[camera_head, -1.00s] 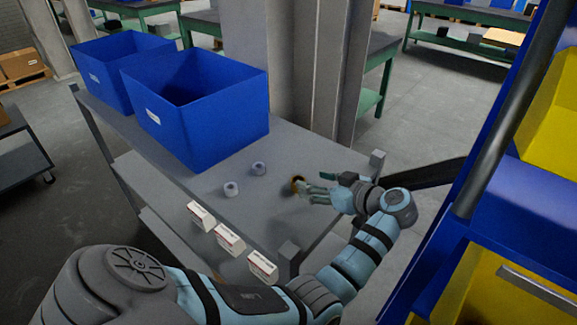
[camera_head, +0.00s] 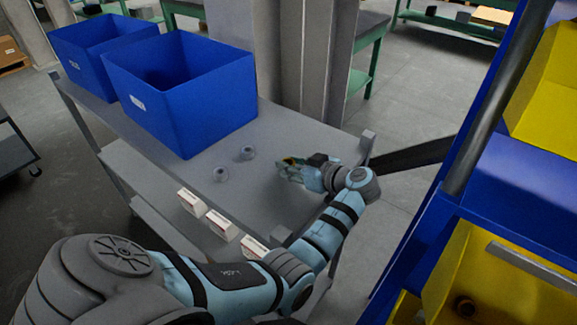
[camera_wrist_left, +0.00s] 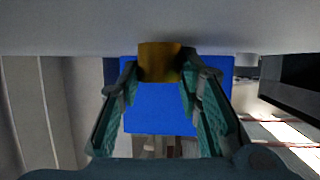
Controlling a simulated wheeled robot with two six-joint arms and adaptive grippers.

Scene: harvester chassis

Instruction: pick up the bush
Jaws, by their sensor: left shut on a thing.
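The bush (camera_wrist_left: 160,62) is a short brass-coloured cylinder between the fingertips of my left gripper in the left wrist view. My left gripper (camera_wrist_left: 160,80) is shut on it, one finger on each side. In the head view my left gripper (camera_head: 288,168) is low over the grey cart top (camera_head: 300,135), and its fingers hide most of the bush. I cannot tell whether the bush still touches the cart top. My right gripper is not in view.
Two small grey rings (camera_head: 248,153) (camera_head: 221,174) stand left of the gripper. Two blue bins (camera_head: 190,110) (camera_head: 85,50) fill the cart's far left. White labels (camera_head: 222,224) line its front edge. A blue rack with yellow bins (camera_head: 545,100) stands close on the right.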

